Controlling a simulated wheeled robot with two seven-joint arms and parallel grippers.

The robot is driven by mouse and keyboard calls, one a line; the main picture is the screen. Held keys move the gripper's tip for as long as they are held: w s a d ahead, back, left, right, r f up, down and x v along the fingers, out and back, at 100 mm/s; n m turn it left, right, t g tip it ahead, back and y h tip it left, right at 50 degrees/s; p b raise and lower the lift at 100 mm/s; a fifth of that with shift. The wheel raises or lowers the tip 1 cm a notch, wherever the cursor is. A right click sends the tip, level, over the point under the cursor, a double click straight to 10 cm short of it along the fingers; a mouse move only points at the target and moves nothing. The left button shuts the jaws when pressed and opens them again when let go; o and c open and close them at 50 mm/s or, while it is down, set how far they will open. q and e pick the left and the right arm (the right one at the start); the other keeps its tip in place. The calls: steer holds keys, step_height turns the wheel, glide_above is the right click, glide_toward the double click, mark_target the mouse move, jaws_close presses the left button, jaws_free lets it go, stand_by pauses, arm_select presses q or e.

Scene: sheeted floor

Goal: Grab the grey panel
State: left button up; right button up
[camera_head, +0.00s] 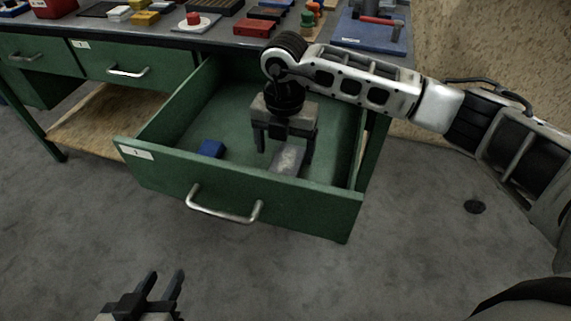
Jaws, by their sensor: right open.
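The grey panel (288,160) lies in the open green drawer (240,199), near its front wall and right of the middle. My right gripper (284,156) reaches down into the drawer, its two fingers spread apart. The fingers are at or just above the panel; I cannot tell whether they touch it. Part of the panel's far side is hidden by the gripper. My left gripper (163,286) is low at the bottom edge, in front of the drawer, with its fingers apart and nothing between them.
A small blue block (211,149) lies in the drawer to the left of the panel. The drawer's walls stand around the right gripper. The workbench top (215,38) above holds several coloured parts and a blue board (368,33). The floor (80,240) in front is clear.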

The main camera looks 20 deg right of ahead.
mark_target(285, 164)
steer(key=f, duration=0.3)
steer(key=shift+s+f, duration=0.2)
steer(key=shift+f, duration=0.05)
steer(key=c, duration=1.2)
steer(key=shift+r, duration=0.1)
steer(key=shift+c, duration=0.2)
